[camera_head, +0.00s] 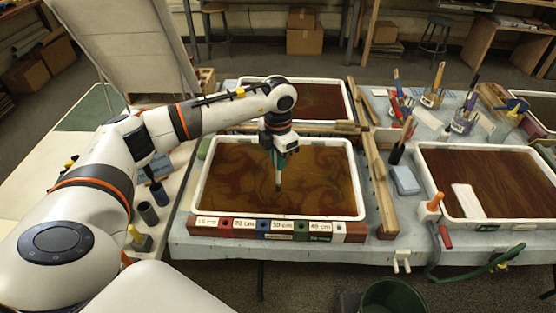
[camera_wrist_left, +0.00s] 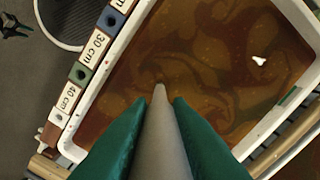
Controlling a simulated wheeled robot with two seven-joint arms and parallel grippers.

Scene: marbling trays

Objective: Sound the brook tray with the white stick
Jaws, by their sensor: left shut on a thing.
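My left gripper (camera_head: 280,158) points down over the middle of a white-rimmed tray (camera_head: 358,175) of brown, swirled liquid. Its green fingers (camera_wrist_left: 160,112) are shut on a pale grey-white stick (camera_wrist_left: 161,140), whose rounded end shows between the fingertips in the left wrist view. Whether the stick's end touches the liquid or hangs just above it, I cannot tell. The tray's rim also shows in the left wrist view (camera_wrist_left: 118,45). I see no name on the tray, so I cannot tell if it is the brook tray. My right gripper is out of view.
A row of coloured blocks (camera_head: 283,230) with holes and centimetre labels lines the tray's front. Wooden rails (camera_head: 381,190) stand right of it. Another brown tray (camera_head: 423,178) holding a white slab (camera_head: 468,200) is further right. A third tray (camera_head: 345,103) lies behind. Tool holders (camera_head: 432,99) stand at back right.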

